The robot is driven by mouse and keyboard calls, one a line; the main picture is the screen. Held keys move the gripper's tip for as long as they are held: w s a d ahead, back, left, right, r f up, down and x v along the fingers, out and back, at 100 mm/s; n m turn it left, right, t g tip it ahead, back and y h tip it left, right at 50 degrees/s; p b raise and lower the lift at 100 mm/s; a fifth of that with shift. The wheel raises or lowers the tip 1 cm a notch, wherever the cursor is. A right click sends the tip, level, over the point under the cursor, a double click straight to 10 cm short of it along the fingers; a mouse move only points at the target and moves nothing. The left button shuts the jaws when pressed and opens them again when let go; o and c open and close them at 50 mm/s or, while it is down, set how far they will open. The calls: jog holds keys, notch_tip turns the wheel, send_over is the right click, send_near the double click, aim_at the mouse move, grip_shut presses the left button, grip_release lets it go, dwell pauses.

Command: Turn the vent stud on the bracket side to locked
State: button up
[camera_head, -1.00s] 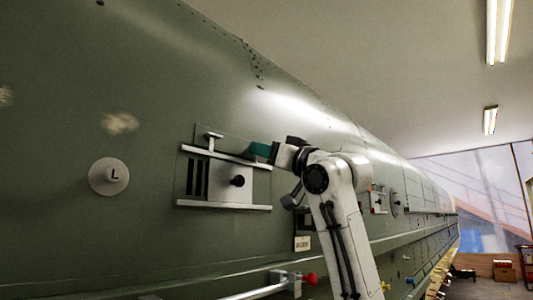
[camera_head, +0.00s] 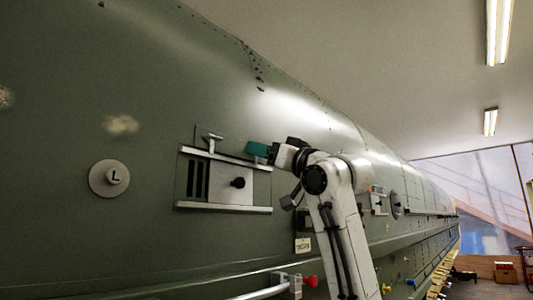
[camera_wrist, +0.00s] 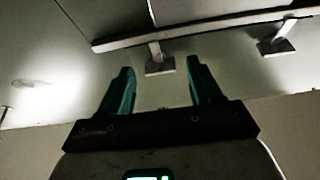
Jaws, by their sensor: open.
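A vent panel (camera_head: 225,196) with dark slots and a black knob (camera_head: 238,182) is set on the green fuselage between two pale rails. A small T-shaped stud (camera_head: 212,140) stands out just above its upper rail. I cannot tell which fitting is the bracket-side vent stud, nor read a lock mark. My gripper (camera_head: 257,150) is right of the T-shaped stud, near the panel's upper right corner. In the wrist view its teal fingers (camera_wrist: 158,88) are apart with nothing between them. A small square-ended fitting (camera_wrist: 160,63) shows beyond the fingertips, under a long rail (camera_wrist: 200,27).
A round plate marked L (camera_head: 109,178) is at the left. A red-knobbed fitting (camera_head: 294,283) with a pale bar sits low in front. A small tag (camera_head: 303,245) is below the panel. Another square-ended fitting (camera_wrist: 277,43) shows right in the wrist view. The fuselage runs away right.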

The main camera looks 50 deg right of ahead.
jog(key=b+v, duration=0.4)
jog(key=v, duration=0.6)
jog(key=shift+s+f, duration=0.2)
jog(key=shift+s, duration=0.15)
dwell(0.3)
